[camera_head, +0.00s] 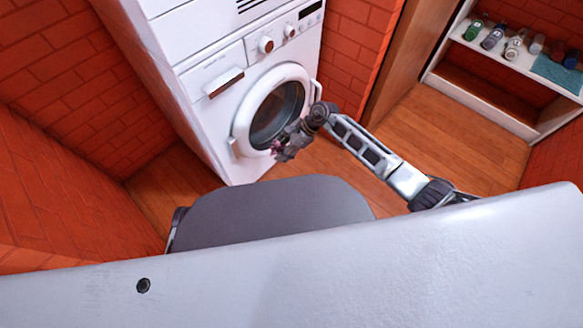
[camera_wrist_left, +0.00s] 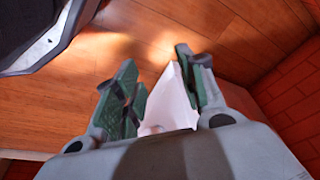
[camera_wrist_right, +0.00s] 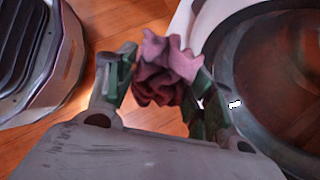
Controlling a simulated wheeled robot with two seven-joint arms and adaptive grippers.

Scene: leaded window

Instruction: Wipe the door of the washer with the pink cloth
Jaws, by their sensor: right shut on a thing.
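The washer (camera_head: 222,118) is a white front-loader against the brick wall in the head view. Its round door (camera_head: 273,107) has a white ring and dark glass; the dark glass of the door also fills the right side of the right wrist view (camera_wrist_right: 285,75). My right gripper (camera_head: 287,143) is at the door's lower right edge, shut on the crumpled pink cloth (camera_wrist_right: 160,70). I cannot tell if the cloth touches the door. My left gripper (camera_wrist_left: 160,90) has its fingers apart above the floor; a pale pointed thing shows between them, unclear what.
A white shelf (camera_head: 485,98) with several bottles and a folded teal cloth (camera_head: 556,73) stands at the right. Brick walls close in the left side. Wooden floor (camera_head: 455,130) is clear between washer and shelf.

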